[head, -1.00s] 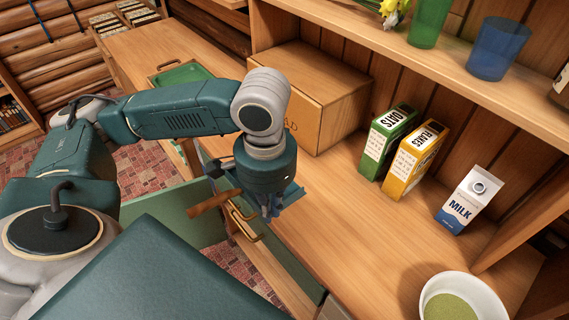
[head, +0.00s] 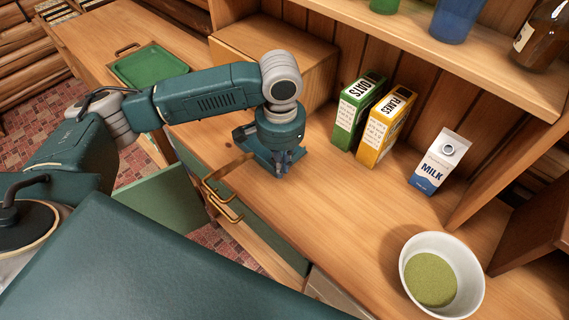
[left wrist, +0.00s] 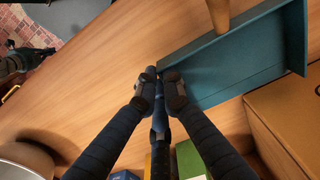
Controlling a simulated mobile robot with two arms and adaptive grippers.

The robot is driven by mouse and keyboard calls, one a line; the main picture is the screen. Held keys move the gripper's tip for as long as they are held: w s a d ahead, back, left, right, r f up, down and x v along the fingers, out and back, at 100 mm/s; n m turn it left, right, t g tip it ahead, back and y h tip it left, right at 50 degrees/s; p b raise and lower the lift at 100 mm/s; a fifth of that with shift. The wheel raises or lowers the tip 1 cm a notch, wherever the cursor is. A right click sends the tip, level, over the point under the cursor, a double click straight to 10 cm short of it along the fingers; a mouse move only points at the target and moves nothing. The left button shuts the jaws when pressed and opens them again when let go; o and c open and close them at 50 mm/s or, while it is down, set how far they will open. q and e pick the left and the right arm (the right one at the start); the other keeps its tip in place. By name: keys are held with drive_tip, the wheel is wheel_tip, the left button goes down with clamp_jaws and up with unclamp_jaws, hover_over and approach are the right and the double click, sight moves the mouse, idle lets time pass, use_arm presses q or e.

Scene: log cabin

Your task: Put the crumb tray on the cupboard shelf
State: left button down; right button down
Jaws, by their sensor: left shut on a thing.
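The crumb tray (head: 250,141) is a teal, low-walled pan with a brown wooden handle (head: 228,166). In the left wrist view the tray (left wrist: 250,60) extends right of the fingers. My left gripper (head: 281,168) is shut on its wall, fingers pointing down; in the wrist view the fingertips (left wrist: 160,88) meet at the tray's edge. The tray is over the counter by the drawer side; I cannot tell if it touches the wood. The cupboard shelf (head: 400,45) runs above the counter. A dark arm part at the wrist view's left edge may be my right gripper (left wrist: 28,60).
On the counter (head: 330,215) stand a bread box (head: 285,60), oats (head: 352,112) and flakes (head: 383,128) boxes, a milk carton (head: 438,165) and a white bowl (head: 467,275). A green tray (head: 150,66) lies far left. A green drawer (head: 175,195) stands open. Bottles and cups occupy the shelf.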

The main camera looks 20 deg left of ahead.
use_arm(q)
drive_tip(key=shift+w+d+f, duration=0.25)
drive_tip(key=shift+w+f, duration=0.5)
drive_tip(key=shift+w, duration=0.05)
drive_tip(key=shift+s, duration=0.15)
drive_tip(key=c, duration=1.9)
unclamp_jaws()
drive_tip(key=shift+f, duration=0.1)
